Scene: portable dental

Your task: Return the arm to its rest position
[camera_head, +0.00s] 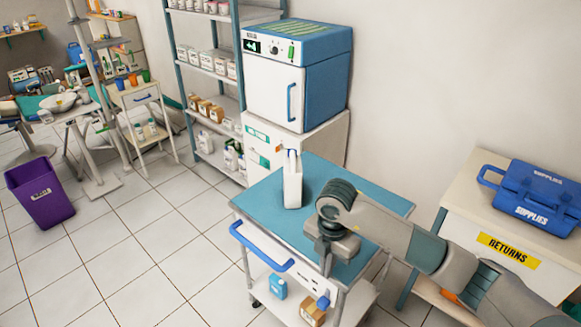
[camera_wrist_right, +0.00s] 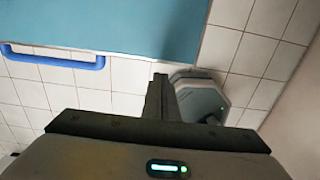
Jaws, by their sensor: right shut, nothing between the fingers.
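My right arm (camera_head: 400,235) comes in from the right and reaches over the blue-topped cart (camera_head: 265,205). My right gripper (camera_head: 326,262) points down at the cart's front right part. In the right wrist view the fingers of the right gripper (camera_wrist_right: 161,88) are together with nothing between them. The cart's blue top (camera_wrist_right: 110,25) and its blue handle (camera_wrist_right: 55,60) lie beyond them there. My left gripper is not in view.
A white bottle (camera_head: 293,185) stands on the cart, behind and left of my right gripper. A returns table (camera_head: 455,200) with a blue supplies box (camera_head: 535,195) stands at the right. A blue and white cabinet (camera_head: 275,95) is behind the cart. Tiled floor is open at left.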

